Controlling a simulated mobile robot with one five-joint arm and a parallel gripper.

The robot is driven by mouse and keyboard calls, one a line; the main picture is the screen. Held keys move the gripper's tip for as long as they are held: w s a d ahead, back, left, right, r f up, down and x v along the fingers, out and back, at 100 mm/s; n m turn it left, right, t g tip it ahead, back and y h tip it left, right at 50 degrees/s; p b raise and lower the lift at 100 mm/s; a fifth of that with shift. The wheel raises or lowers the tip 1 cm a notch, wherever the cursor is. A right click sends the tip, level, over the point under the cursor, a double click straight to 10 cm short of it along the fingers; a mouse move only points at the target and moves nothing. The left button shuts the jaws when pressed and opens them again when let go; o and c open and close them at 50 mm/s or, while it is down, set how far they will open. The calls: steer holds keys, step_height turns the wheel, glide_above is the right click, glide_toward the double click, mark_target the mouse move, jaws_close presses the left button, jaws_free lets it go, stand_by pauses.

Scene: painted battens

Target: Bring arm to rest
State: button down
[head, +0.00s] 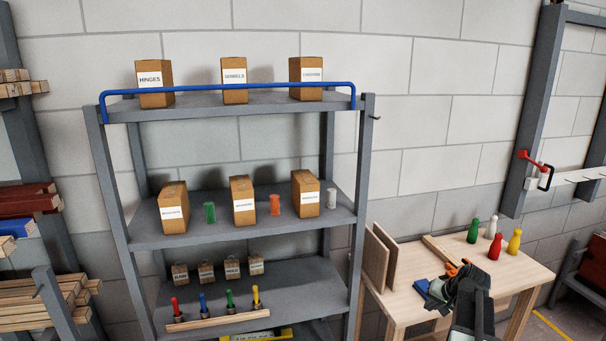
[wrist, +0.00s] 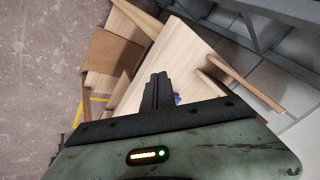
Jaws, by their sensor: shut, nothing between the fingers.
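My gripper (head: 470,280) is at the lower right of the head view, in front of the wooden table (head: 518,276). In the wrist view my gripper (wrist: 159,80) points toward the table (wrist: 185,55), with its two dark fingers together and nothing between them. It hides part of the tabletop, including some of a blue item (head: 436,290) and an orange-handled tool (head: 451,269).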

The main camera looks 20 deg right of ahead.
steer(key=w+a+f+n+g+y, duration=0.1)
steer(key=a+n, duration=0.1)
steer(key=a, duration=0.6)
steer(key=w+a+f+n+g, duration=0.1)
steer(key=a, duration=0.7)
steer(key=s+a+n+g, duration=0.2)
steer(key=s+a+n, duration=0.1)
steer(key=a, duration=1.1)
steer(key=s+a+f+n+g, duration=0.1)
steer(key=s+a+n+g, duration=0.1)
steer(key=a, duration=1.2)
steer(key=shift+s+f+n+h, duration=0.25)
steer(key=shift+s+n+h, duration=0.2)
steer(key=shift+s, duration=0.65)
